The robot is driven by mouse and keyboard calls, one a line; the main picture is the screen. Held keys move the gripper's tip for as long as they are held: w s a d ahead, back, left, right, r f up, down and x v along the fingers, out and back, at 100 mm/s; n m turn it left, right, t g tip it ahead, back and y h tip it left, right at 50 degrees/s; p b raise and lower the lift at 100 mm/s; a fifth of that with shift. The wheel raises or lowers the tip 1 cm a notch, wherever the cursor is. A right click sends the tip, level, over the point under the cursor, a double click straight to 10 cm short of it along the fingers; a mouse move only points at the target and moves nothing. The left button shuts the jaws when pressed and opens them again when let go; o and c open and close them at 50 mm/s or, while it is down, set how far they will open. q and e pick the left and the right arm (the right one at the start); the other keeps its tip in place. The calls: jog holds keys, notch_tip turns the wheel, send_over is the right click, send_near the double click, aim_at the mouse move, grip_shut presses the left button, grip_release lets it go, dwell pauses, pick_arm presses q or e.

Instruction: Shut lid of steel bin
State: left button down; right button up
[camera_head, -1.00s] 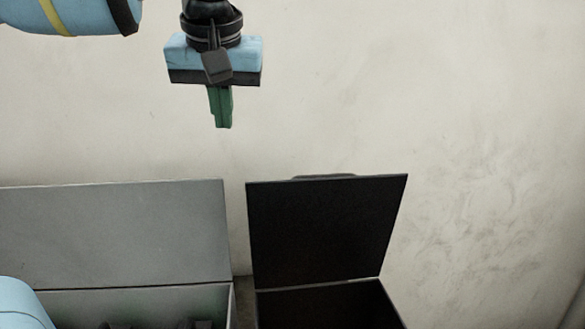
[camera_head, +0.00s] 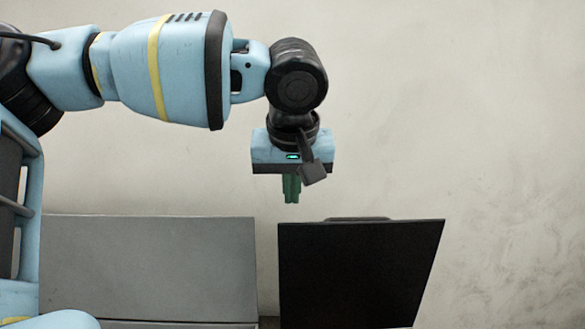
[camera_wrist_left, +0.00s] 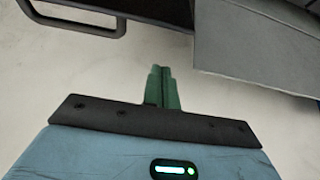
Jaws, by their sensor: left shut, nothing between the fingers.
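The steel bin at the left has a grey lid (camera_head: 150,268) standing open against the wall. Its body is almost wholly below the head view. My left gripper (camera_head: 291,200) points down with its green fingers shut and empty. In the head view the fingertips show just above the top left corner of the neighbouring black lid (camera_head: 360,272), to the right of the grey lid. In the left wrist view the shut fingers (camera_wrist_left: 162,72) lie between the grey lid (camera_wrist_left: 255,50) at upper right and a dark handle (camera_wrist_left: 118,20) at upper left. My right gripper is out of view.
The black lid also stands open, with a handle (camera_head: 358,219) on its top edge. A narrow gap separates the two lids. A pale wall (camera_head: 500,130) stands behind. The room above the lids is otherwise clear.

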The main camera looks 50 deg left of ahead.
aim_at(292, 235)
pick_arm(q)
jog(key=shift+s+d+f+p, duration=0.45)
jog(key=shift+s+d+f, duration=0.6)
jog(key=shift+d, duration=0.15)
jog(key=shift+f, duration=0.1)
